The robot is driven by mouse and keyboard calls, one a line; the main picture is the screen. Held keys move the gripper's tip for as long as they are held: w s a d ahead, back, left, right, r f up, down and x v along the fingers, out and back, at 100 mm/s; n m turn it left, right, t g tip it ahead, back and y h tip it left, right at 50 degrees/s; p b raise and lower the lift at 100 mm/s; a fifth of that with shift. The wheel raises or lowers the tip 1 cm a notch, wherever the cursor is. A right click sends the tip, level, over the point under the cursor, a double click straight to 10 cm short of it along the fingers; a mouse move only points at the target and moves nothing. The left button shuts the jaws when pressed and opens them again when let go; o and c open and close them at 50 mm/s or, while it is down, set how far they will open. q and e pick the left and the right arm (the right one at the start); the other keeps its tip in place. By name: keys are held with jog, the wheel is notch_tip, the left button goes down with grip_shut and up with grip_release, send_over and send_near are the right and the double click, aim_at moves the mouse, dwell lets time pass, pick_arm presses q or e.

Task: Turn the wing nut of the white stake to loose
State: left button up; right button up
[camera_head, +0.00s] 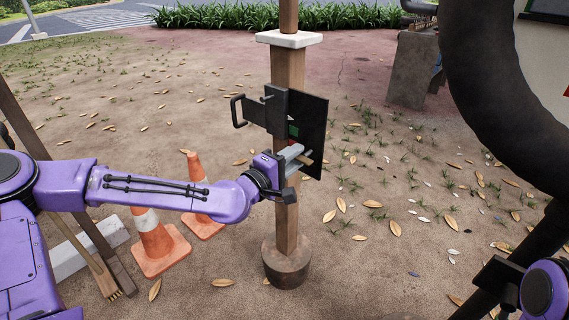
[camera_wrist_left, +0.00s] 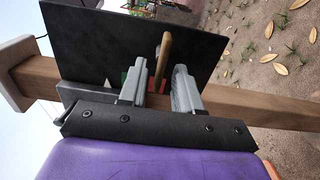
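A brown wooden post (camera_head: 289,80) stands upright, with a white collar (camera_head: 289,39) near its top. A black bracket with a handle (camera_head: 262,110) and a dark panel (camera_head: 316,120) are fixed to it. My left gripper (camera_head: 297,155) is at the post beside the panel's lower part. In the left wrist view its two grey fingers (camera_wrist_left: 159,90) are apart. A tan, peg-like piece (camera_wrist_left: 163,55) shows in the gap between them; I cannot tell whether they touch it. I make out no clear wing nut or white stake; the fingers hide part of this spot.
Two orange cones (camera_head: 155,243) stand left of the post, under my left arm. Wooden planks (camera_head: 92,258) and a pale block (camera_head: 88,248) are farther left. A large black ring (camera_head: 500,95) fills the upper right. Leaf-strewn ground lies open right of the post.

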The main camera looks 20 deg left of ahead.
pick_arm(q)
jog(key=p+v, duration=0.3)
jog(key=v, duration=0.6)
jog(key=shift+s+p, duration=0.25)
jog(key=shift+p, duration=0.05)
